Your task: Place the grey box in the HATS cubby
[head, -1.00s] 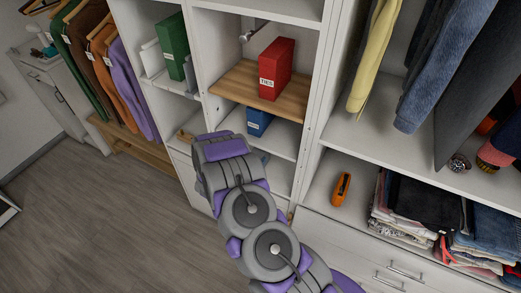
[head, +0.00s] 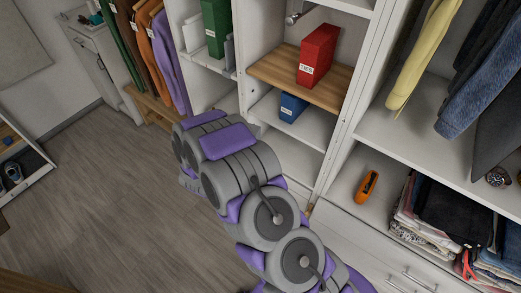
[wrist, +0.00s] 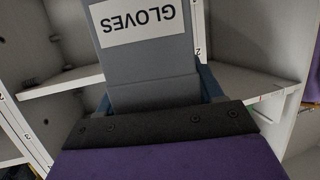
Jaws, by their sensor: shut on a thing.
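The grey box (wrist: 150,70) shows in the wrist view, with a white label that reads GLOVES upside down. My gripper (wrist: 157,92) is shut on it, with parts of its blue-grey fingers showing at either side. The white cubby shelving (head: 262,35) is behind my arm in the head view. I cannot read any HATS label, so I cannot tell which cubby is HATS.
A red box (head: 318,55) stands on a wooden shelf (head: 268,68), with a blue box (head: 292,107) on the shelf below. A green box (head: 215,28) stands to the left. Hanging clothes flank the cubbies, and folded clothes (head: 425,215) lie at right. The left floor is mostly clear.

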